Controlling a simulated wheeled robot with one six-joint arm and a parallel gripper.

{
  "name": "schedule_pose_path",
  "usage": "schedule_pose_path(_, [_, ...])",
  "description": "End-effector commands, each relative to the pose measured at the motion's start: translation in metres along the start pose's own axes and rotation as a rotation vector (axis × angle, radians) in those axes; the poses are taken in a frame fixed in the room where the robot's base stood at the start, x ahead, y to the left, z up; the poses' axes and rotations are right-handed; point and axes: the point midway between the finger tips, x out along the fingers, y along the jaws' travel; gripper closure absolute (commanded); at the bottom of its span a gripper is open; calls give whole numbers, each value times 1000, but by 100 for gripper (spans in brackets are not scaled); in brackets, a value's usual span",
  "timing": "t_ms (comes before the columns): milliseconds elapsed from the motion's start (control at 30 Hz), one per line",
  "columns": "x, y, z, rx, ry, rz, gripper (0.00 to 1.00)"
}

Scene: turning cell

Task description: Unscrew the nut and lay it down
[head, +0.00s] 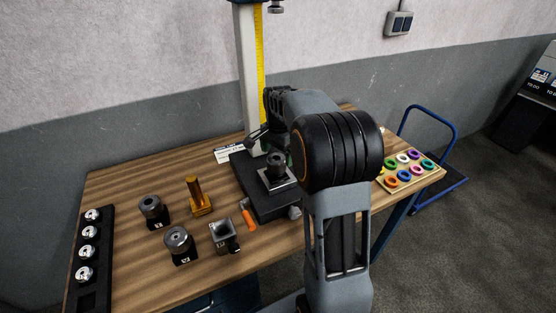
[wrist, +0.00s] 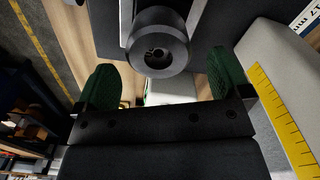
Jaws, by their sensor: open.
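A dark round part with a central hole, which I take for the nut (head: 276,160), sits on a light square plate (head: 278,181) on the black base of the column stand. In the wrist view, the nut (wrist: 158,48) shows its round end, just beyond the gap between the green fingertips. My gripper (wrist: 165,80) is open, with one pad on each side and nothing between them. I cannot tell how far the nut is from the pads. In the head view my arm hides most of the gripper. Any thread is not visible.
The column (head: 247,70) with a yellow scale rises close behind. On the wooden bench (head: 130,190) stand dark cylinders on holders (head: 151,208), a brass part (head: 197,198), a hollow square block (head: 223,236) and an orange-handled tool (head: 248,217). Coloured rings (head: 391,182) lie right.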

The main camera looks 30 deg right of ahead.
Motion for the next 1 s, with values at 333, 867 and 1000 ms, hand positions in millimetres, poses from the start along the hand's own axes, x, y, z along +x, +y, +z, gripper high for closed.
schedule_pose_path(333, [32,0,0,0,0,0,4])
schedule_pose_path(867, [36,0,0,0,0,0,17])
schedule_pose_path(1000, [36,0,0,0,0,-1,30])
